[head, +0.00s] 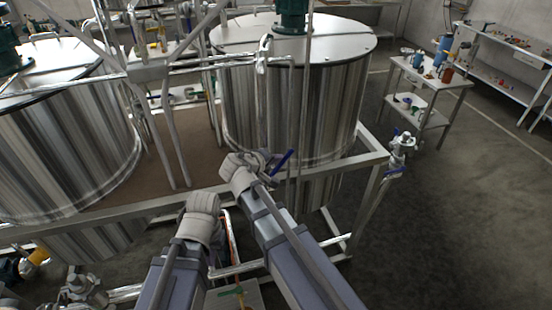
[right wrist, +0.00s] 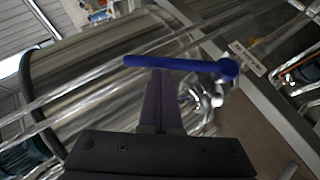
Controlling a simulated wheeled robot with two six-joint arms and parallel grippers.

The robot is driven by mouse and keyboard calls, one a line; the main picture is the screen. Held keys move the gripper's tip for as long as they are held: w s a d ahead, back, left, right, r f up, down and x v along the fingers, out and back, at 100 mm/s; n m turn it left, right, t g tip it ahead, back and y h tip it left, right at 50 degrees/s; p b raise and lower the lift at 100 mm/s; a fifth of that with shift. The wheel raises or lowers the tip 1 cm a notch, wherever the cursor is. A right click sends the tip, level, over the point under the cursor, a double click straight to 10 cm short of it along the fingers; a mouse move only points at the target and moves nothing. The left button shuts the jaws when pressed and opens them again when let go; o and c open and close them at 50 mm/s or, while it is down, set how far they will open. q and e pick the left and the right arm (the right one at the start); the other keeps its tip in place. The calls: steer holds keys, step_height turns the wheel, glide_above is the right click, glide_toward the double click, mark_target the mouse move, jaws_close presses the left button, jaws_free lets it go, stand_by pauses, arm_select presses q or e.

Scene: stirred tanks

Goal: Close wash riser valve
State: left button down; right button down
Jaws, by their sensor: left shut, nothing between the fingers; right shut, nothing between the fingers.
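A valve with a blue lever (head: 283,160) sits low by the thin vertical pipes in front of the right tank. In the right wrist view the lever (right wrist: 178,64) runs across the picture from its hub at the right to its free end at the left. In the head view it slants up to the right. My right gripper (right wrist: 160,78) is shut and empty, its fingertips right at the lever; I cannot tell whether they touch. In the head view it (head: 268,164) is partly hidden by its wrist. My left gripper (head: 203,203) is lower left, its fingers mostly hidden.
Two steel tanks (head: 340,95) stand inside a metal frame (head: 372,160) with pipes and rails close to my arms. Another blue-handled valve (head: 400,148) is at the frame's right corner. A white cart (head: 428,82) stands at back right. The floor at right is clear.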

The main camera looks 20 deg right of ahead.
steer(key=d+f+m+y, duration=0.2)
steer(key=d+f+y, duration=0.3)
steer(key=d, duration=0.1)
steer(key=shift+d+f+g, duration=0.4)
stand_by(0.4)
stand_by(0.6)
steer(key=p+v, duration=0.5)
steer(key=v, duration=0.2)
steer(key=shift+r+p, duration=0.35)
steer(key=shift+p, duration=0.05)
steer(key=shift+s+a, duration=0.1)
steer(key=shift+s, duration=0.05)
